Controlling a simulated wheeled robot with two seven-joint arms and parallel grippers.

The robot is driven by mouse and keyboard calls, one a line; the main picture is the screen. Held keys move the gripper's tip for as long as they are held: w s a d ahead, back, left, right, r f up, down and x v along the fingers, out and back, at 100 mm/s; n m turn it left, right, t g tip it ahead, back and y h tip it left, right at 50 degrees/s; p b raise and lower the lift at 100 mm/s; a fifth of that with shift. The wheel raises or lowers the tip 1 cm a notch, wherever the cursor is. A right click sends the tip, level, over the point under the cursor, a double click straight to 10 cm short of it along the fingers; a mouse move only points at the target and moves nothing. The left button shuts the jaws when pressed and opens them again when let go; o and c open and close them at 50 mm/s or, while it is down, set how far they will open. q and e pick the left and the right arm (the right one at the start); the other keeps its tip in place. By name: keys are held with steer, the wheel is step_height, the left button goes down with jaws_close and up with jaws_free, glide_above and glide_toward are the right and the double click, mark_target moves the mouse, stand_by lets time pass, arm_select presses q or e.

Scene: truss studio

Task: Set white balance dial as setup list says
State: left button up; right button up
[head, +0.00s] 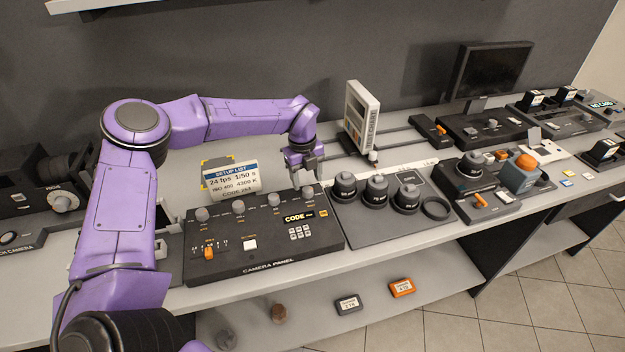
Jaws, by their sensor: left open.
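The camera panel (262,240) is a black box on the bench, with a row of several grey dials along its back edge. The setup list (231,178) is a small card standing behind it; it reads 24 fps, 1/50 s, an ISO line and what looks like 4300 K. The rightmost dial (308,192) is probably the white balance dial, but its label is too small to read. My left gripper (307,177) is open, pointing down just above that dial; I cannot tell whether it touches it. My right gripper is not in view.
Right of the panel, a tray holds several black lenses (376,191). A white upright chart (361,117) stands behind them. The panel also carries an orange slider (208,252) and a keypad (300,232). A monitor (490,70) stands at the back right.

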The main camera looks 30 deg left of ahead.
mark_target(309, 188)
arm_select(q)
steer(key=shift+s+f+p, duration=0.35)
steer(key=shift+s+f, duration=0.5)
steer(key=shift+s, duration=0.1)
steer(key=w+f, duration=0.2)
steer(key=shift+w+d+f, duration=0.15)
steer(key=shift+d+f, duration=0.05)
steer(key=shift+f, duration=0.1)
steer(key=shift+w+f, duration=0.2)
steer(key=shift+w, duration=0.05)
steer(key=shift+s+a+r, duration=0.15)
steer(key=shift+s+r, duration=0.1)
steer(key=shift+s, duration=0.1)
steer(key=c, duration=1)
steer(key=shift+c, duration=0.2)
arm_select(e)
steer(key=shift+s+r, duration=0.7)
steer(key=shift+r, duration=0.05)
